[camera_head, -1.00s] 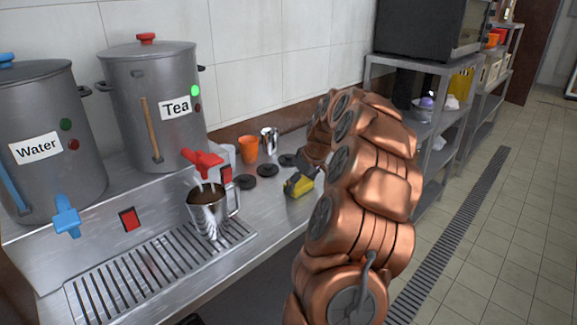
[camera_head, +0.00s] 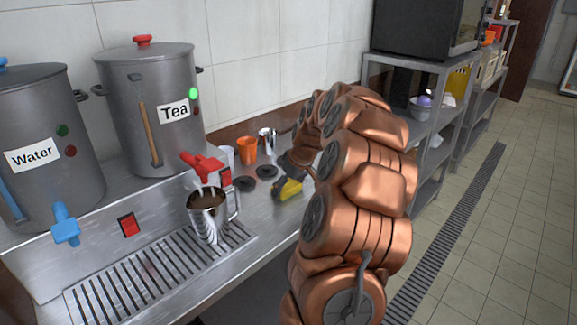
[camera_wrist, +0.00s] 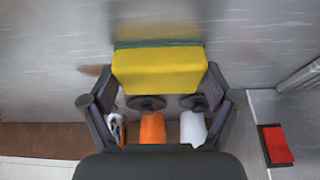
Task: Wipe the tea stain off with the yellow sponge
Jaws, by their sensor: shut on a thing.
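The yellow sponge (camera_head: 290,189), with a dark green layer along one edge, is at the steel counter right of the metal jug. It fills the middle of the wrist view (camera_wrist: 158,70). My gripper (camera_wrist: 158,82) is shut on it, one dark finger at each side. In the head view my gripper (camera_head: 289,172) is small and partly behind my arm. A brownish mark, likely the tea stain (camera_wrist: 90,70), shows on the steel just left of the sponge in the wrist view. I cannot tell whether the sponge presses on the counter.
A steel jug (camera_head: 206,220) with brown liquid stands under the red tap of the Tea pot (camera_head: 150,120). An orange cup (camera_head: 247,150), a white cup (camera_head: 228,155), a metal cup (camera_head: 267,139) and dark discs (camera_head: 267,172) stand near the wall behind the sponge.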

